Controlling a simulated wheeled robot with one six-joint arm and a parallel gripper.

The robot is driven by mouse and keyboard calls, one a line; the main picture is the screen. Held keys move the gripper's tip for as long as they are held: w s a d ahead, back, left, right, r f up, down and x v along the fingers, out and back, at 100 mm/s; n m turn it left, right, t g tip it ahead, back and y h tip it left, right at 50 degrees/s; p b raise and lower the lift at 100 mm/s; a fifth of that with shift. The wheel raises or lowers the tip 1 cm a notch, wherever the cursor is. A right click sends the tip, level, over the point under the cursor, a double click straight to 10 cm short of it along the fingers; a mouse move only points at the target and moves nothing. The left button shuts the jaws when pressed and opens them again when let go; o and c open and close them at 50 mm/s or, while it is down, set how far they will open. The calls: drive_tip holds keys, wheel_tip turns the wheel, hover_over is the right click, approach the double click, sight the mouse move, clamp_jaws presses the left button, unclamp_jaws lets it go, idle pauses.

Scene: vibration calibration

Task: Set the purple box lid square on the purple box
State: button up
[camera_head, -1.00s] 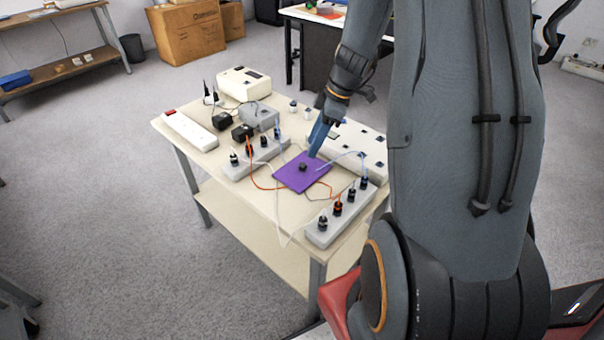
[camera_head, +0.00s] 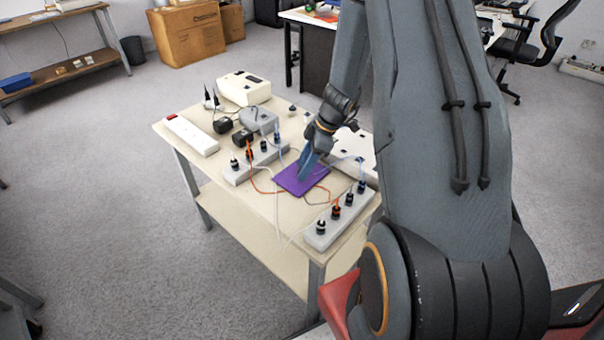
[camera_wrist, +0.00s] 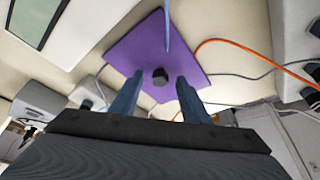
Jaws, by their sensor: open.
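The purple lid (camera_head: 292,184) is a flat square plate among the wires on the table. In the wrist view the purple lid (camera_wrist: 135,48) has a small black knob (camera_wrist: 160,77) standing on it. My gripper (camera_head: 304,172) is low over the lid and hides the knob in the head view. In the wrist view my open gripper (camera_wrist: 160,82) has one finger on each side of the knob's line, with the knob at the fingertips. I cannot tell whether the fingers touch it. No separate purple box shows, and I cannot tell whether it is under the lid.
A grey terminal strip (camera_head: 328,228) with black knobs stands in front right, and another strip (camera_head: 240,174) behind left. A white panel (camera_head: 362,160) lies right of the lid. Orange and blue wires run close around the lid.

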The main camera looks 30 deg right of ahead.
clamp_jaws()
drive_tip(key=shift+r, duration=0.15)
